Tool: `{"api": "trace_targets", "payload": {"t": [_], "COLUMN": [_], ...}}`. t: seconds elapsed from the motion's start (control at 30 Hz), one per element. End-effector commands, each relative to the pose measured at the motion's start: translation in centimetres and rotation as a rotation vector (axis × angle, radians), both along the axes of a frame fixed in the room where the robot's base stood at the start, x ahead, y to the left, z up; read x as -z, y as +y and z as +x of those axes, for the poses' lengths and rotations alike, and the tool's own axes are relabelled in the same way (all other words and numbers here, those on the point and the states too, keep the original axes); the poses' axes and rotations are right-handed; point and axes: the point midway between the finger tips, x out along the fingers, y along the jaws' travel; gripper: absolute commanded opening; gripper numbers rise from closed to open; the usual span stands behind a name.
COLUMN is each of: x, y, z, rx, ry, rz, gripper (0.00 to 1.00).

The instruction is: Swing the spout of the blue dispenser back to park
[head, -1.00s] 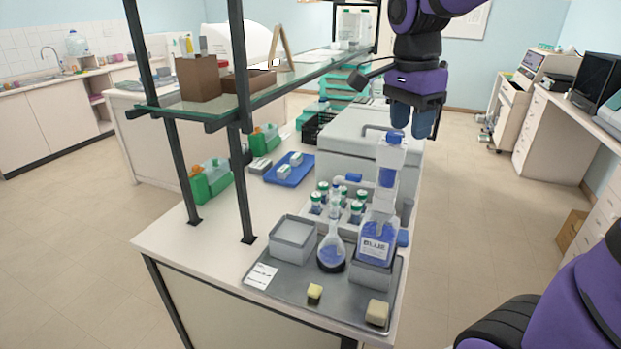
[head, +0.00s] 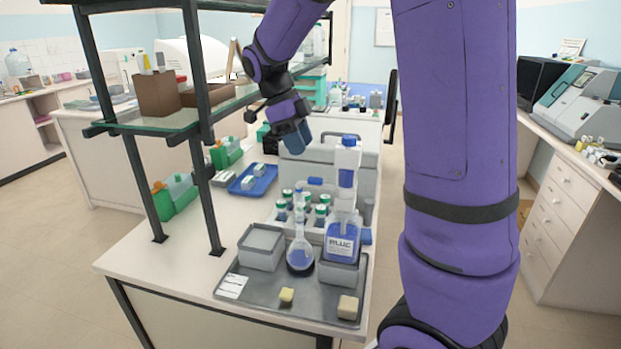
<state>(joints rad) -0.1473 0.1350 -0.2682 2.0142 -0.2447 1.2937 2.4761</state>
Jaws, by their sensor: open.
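The blue dispenser (head: 342,240) is a bottle labelled "BLUE" standing upright on a grey block on the tray. Its tall clear pump body shows blue liquid and has a blue cap (head: 348,141). A small blue piece (head: 314,181), which looks like the spout, shows left of the pump body, towards the flask; its exact join and angle are too small to tell. A round flask (head: 300,256) with blue liquid stands left of the bottle. My gripper (head: 297,138) is open, pointing down, left of the cap and apparently behind it. Nothing shows between its fingers.
The grey tray (head: 250,285) also holds a grey box (head: 261,248), a label card (head: 232,287) and two sponge pieces. Several capped bottles (head: 302,212) stand behind the flask. A shelf post (head: 203,150) rises at left. My arm link covers the area right of the bench.

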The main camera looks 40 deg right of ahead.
Motion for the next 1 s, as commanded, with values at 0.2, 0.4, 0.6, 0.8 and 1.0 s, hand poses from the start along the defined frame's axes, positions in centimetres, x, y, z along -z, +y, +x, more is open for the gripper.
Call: {"api": "trace_targets", "payload": {"t": [0.2, 0.4, 0.6, 0.8, 1.0], "x": [3.6, 6.5, 8.2, 8.7, 8.6], "y": [-0.9, -1.6, -2.0, -2.1, -2.1], "z": [-1.3, -2.2, -2.7, -2.9, -2.9], "rx": [-0.001, -0.001, -0.001, -0.003, -0.003], "ry": [0.005, 0.002, 0.001, 0.000, 0.000], "rz": [0.001, 0.002, 0.001, 0.002, 0.002], "gripper": [0.45, 0.45, 0.45, 0.45, 0.38]}}
